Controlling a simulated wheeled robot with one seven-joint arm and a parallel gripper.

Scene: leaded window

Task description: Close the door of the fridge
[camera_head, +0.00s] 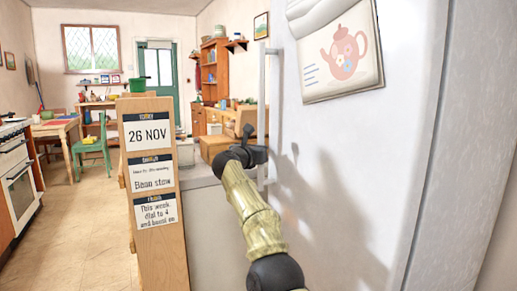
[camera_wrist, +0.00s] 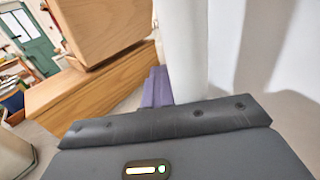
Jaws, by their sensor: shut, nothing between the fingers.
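The white fridge door (camera_head: 340,140) fills the right of the head view, with a tea towel bearing a teapot picture (camera_head: 345,50) on it. Its long vertical handle (camera_head: 262,85) runs along the door's left side. My gripper (camera_head: 260,155) is at the lower part of the handle, and the arm reaches up from the bottom. In the wrist view the purple fingertips (camera_wrist: 157,88) are shut, just left of a white upright bar (camera_wrist: 182,50) that looks like the handle. Contact cannot be told. How far the door stands open is unclear.
A wooden panel with a 26 NOV calendar (camera_head: 148,132) stands left of the fridge. Wooden boxes (camera_head: 215,147) sit on a counter behind the gripper; they show close in the wrist view (camera_wrist: 85,90). A stove (camera_head: 20,180) is far left. The floor (camera_head: 85,240) between is clear.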

